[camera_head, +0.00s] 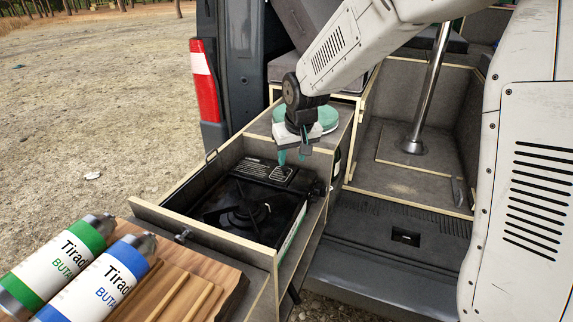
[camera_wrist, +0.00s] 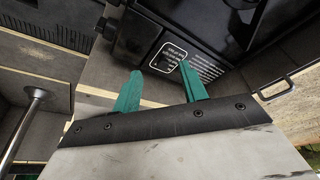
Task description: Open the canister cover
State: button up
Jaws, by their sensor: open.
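A black portable stove (camera_head: 240,212) sits in the pulled-out drawer, its burner grate facing up. Its canister cover (camera_head: 262,170), a black strip with white printed labels, lies along the stove's far side and looks shut. In the wrist view the labelled cover (camera_wrist: 178,58) shows just beyond the fingertips. My gripper (camera_head: 291,157) points down over the cover's right part. Its two green fingers are apart with nothing between them, and it also shows in the wrist view (camera_wrist: 160,82). I cannot tell whether a finger touches the cover.
Two butane canisters, one green-banded (camera_head: 60,258) and one blue-banded (camera_head: 98,284), lie on a wooden board (camera_head: 190,288) at the front left. The drawer's walls (camera_head: 205,231) surround the stove closely. A metal table post (camera_head: 428,90) stands in the van to the right.

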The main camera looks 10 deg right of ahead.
aim_at(285, 168)
jog(key=shift+t, duration=0.4)
jog(key=w+f, duration=0.1)
jog(key=f, duration=0.1)
jog(key=w+f, duration=0.3)
jog(key=f, duration=0.1)
jog(key=shift+w+a, duration=0.2)
jog(key=shift+a, duration=0.1)
jog(key=shift+r, duration=0.1)
grip_shut()
